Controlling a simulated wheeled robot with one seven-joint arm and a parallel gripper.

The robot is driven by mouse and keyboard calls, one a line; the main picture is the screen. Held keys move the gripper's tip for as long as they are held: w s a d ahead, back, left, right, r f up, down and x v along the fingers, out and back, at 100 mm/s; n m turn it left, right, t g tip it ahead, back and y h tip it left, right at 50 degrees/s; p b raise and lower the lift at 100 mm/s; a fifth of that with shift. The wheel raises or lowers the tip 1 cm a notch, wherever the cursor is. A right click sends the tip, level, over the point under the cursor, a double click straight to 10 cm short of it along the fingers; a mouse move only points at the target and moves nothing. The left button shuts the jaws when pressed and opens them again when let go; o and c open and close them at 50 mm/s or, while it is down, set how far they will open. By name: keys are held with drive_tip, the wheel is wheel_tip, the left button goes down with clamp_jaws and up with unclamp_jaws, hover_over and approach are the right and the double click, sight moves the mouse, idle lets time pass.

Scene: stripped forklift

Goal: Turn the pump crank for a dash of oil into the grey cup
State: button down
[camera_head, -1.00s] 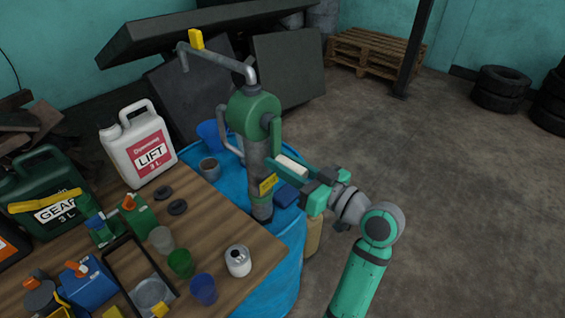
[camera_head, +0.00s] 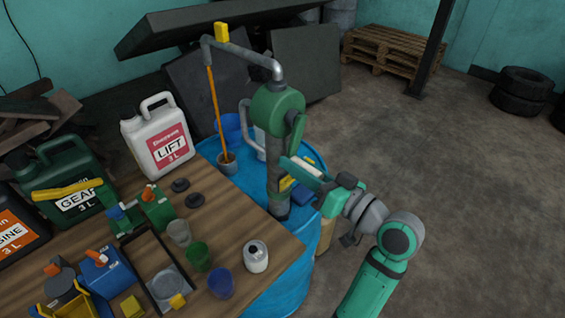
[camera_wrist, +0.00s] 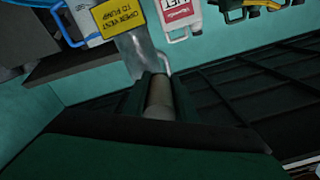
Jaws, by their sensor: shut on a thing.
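The pump (camera_head: 277,108) has a green head and a grey column on the blue drum (camera_head: 270,222). Its spout pipe (camera_head: 245,57) reaches left, with a yellow tag. An amber oil stream (camera_head: 214,105) falls from the spout into the grey cup (camera_head: 228,165), which stands upright beside the drum's pump. The oil level inside cannot be made out. My gripper (camera_head: 308,172) is right of the pump column, shut on the crank handle; in the wrist view the handle (camera_wrist: 160,92) lies between the fingers. The green crank arm (camera_head: 295,136) hangs down from the pump head.
A pallet (camera_head: 385,52) and tyres (camera_head: 522,90) stand far back. Floor at right is clear.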

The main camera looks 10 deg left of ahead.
idle(0.3)
drive_tip(key=c, duration=1.5)
unclamp_jaws()
drive_tip(key=shift+o, duration=0.2)
drive_tip(key=shift+s+d, duration=0.1)
drive_tip(key=v, duration=1)
drive_tip(key=shift+s+d, duration=0.2)
drive_tip(key=shift+s, duration=0.05)
drive_tip(key=shift+w+d, duration=0.1)
